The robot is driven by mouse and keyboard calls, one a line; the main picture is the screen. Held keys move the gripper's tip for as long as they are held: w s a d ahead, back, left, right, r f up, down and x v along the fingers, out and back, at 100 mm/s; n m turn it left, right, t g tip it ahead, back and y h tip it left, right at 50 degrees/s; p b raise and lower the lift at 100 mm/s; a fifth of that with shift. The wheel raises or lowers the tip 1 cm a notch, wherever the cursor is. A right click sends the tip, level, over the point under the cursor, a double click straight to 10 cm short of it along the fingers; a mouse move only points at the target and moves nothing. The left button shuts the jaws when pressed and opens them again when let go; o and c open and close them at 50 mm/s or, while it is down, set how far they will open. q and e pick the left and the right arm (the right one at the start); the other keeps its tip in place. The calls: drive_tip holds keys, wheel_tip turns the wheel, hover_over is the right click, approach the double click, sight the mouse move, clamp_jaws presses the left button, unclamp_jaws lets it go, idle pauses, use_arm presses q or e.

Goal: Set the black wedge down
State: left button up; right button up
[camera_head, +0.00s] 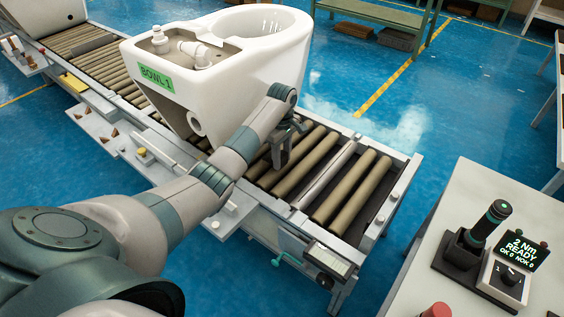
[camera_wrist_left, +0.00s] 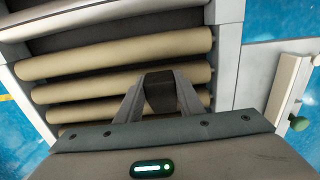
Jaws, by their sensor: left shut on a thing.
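My left gripper (camera_head: 286,158) is over the rollers at the near side of the conveyor, close to the toilet bowl's right side. In the left wrist view my left gripper (camera_wrist_left: 160,92) is shut on the black wedge (camera_wrist_left: 159,92), which sits dark between the two fingers above the tan rollers. In the head view the wedge is mostly hidden by the gripper and wrist. The white toilet bowl (camera_head: 270,65), with a green "BOWL 1" label, stands on the conveyor (camera_head: 405,165). I cannot tell whether the wedge touches a roller. My right gripper is not in view.
Bare rollers (camera_head: 345,187) lie to the right of the gripper up to the conveyor's end. A grey table (camera_head: 480,190) at the right holds a black tool in a stand (camera_head: 464,250) and a small "2 Nm READY" display (camera_head: 520,252). A side shelf with small parts (camera_head: 125,140) runs along the conveyor's near side.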

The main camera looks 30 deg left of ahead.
use_arm(q)
drive_tip(key=shift+f, duration=1)
drive_tip(key=shift+f, duration=0.15)
drive_tip(key=o, duration=1.3)
wheel_tip(320, 180, up, 12)
drive_tip(key=shift+r+p, duration=0.15)
drive_tip(key=shift+p, duration=0.2)
